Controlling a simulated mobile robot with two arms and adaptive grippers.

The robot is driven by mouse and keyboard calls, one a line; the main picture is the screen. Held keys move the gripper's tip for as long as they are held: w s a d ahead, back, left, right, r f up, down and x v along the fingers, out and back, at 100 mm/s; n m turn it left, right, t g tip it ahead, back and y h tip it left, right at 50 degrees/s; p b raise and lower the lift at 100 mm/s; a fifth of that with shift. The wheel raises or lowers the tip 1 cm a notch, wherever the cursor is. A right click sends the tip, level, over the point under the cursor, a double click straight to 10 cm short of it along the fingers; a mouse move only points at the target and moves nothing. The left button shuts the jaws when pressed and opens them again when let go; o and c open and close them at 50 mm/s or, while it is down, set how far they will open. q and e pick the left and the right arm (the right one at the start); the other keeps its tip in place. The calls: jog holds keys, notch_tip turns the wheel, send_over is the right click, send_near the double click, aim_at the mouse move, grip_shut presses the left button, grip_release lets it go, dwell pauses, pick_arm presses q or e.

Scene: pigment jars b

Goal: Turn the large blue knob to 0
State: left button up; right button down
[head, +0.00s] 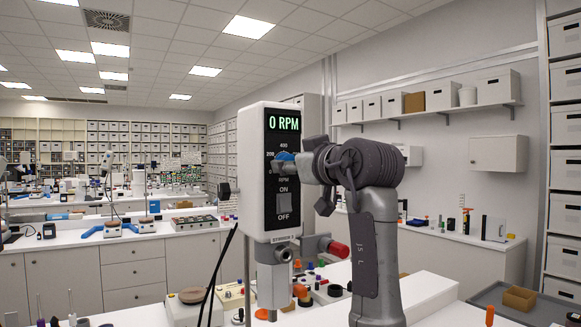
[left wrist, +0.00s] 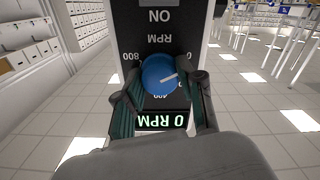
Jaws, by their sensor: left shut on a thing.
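The large blue knob (head: 284,156) is on the black front panel of a white stirrer unit (head: 254,130). The left wrist view, upside down, shows the knob (left wrist: 160,72) between the fingers of my left gripper (left wrist: 162,88), which is shut on its sides. Its white pointer line points right and slightly up in that view, between the 0 mark and the partly hidden mark beside it. The display (head: 284,122) reads 0 RPM. In the head view my left gripper (head: 300,164) covers part of the knob and dial. My right gripper is not in view.
An ON/OFF switch (head: 283,203) sits below the knob. A red-ended part (head: 337,249) sticks out at the unit's lower right. Small coloured jars stand on the bench below. A dark tray with a brown box (head: 519,297) lies at the right.

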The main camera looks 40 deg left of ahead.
pick_arm(q)
jog(key=shift+n, duration=0.3)
dwell(0.4)
jog(key=o, duration=1.1)
jog(key=shift+o, duration=0.2)
jog(key=shift+d, duration=0.15)
jog(key=v, duration=1.2)
